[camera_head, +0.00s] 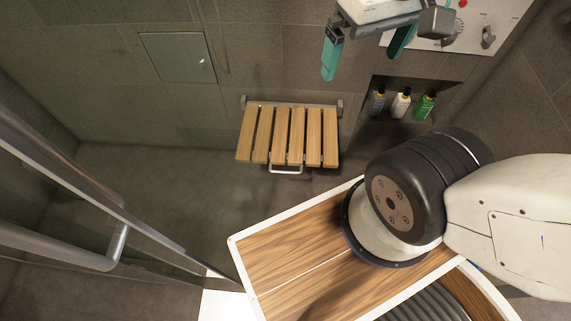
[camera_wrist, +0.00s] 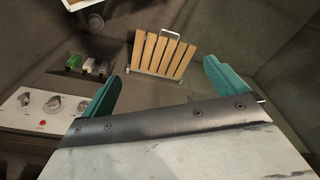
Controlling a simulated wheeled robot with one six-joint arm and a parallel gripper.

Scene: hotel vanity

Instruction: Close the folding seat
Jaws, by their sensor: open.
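The folding seat (camera_head: 288,135) has several wooden slats and is mounted on the tiled wall by a grey bracket. It is folded down, with its slats reaching out from the wall. A small white handle (camera_head: 286,170) sits at its front edge. In the wrist view the seat (camera_wrist: 163,53) shows ahead between my fingers, with the handle (camera_wrist: 170,34) at its far end. My gripper (camera_head: 365,60) has teal fingers spread apart and empty. It is above and to the right of the seat in the head view, apart from it. In the wrist view both fingertips (camera_wrist: 163,75) show.
A wall niche (camera_head: 385,130) with several bottles (camera_head: 401,104) lies right of the seat. A control panel (camera_head: 470,28) with knobs is above it. A glass door with a metal bar handle (camera_head: 115,245) stands at left. The floor before the seat is clear.

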